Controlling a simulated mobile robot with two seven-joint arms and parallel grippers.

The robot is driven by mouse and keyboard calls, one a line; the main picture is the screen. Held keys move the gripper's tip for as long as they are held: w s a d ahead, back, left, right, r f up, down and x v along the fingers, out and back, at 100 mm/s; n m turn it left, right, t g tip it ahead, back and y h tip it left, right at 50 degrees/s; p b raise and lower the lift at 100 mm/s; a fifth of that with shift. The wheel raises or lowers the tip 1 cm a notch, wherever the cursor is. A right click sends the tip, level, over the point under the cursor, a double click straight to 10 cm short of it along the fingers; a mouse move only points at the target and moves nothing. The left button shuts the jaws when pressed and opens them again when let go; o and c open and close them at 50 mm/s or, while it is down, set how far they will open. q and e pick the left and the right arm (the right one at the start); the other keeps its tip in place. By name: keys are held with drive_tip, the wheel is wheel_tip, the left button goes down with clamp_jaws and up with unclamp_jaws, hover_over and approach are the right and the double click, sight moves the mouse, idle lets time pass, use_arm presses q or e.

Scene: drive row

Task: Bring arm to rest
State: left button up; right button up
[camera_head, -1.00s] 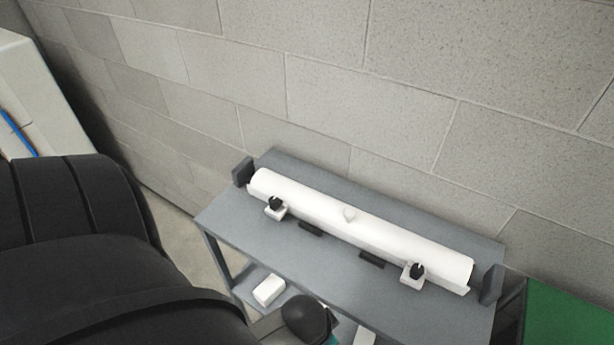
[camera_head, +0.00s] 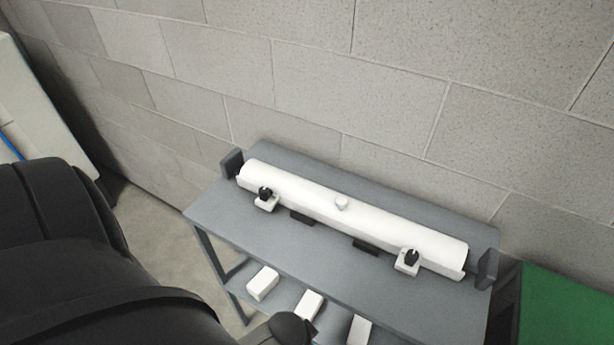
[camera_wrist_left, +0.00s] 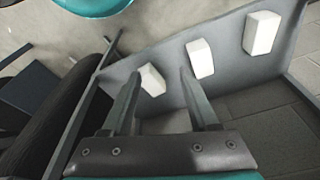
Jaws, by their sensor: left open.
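My left arm, dark and rounded, fills the lower left of the head view; its gripper is not clearly visible there. In the left wrist view my left gripper (camera_wrist_left: 160,98) is open, its two grey fingers apart with nothing held between them. Beyond the fingers lies the grey lower shelf (camera_wrist_left: 225,72) with white blocks on it, one of them a white block (camera_wrist_left: 152,80) seen between the fingertips. I cannot tell how far the fingers are from it. My right gripper is in neither view.
A grey table (camera_head: 225,212) stands against the block wall (camera_head: 300,70), bearing a long white cylinder (camera_head: 300,195) with two black-knobbed clamps (camera_head: 266,198). White blocks (camera_head: 262,284) sit on its lower shelf. A green surface (camera_head: 565,310) is at right. Bare floor shows left of the table.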

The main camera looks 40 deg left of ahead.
use_arm(q)
drive_tip(key=s+a+f+b, duration=0.1)
drive_tip(key=s+f+b, duration=0.2)
drive_tip(key=s+f, duration=0.5)
drive_tip(key=s+a+f+g+b, duration=0.1)
drive_tip(key=s+a+f+b, duration=0.1)
drive_tip(key=s+f, duration=0.6)
wheel_tip(320, 180, down, 6)
drive_tip(key=shift+s+r+b, duration=0.1)
drive_tip(key=shift+s+b, duration=0.2)
drive_tip(key=shift+b, duration=0.35)
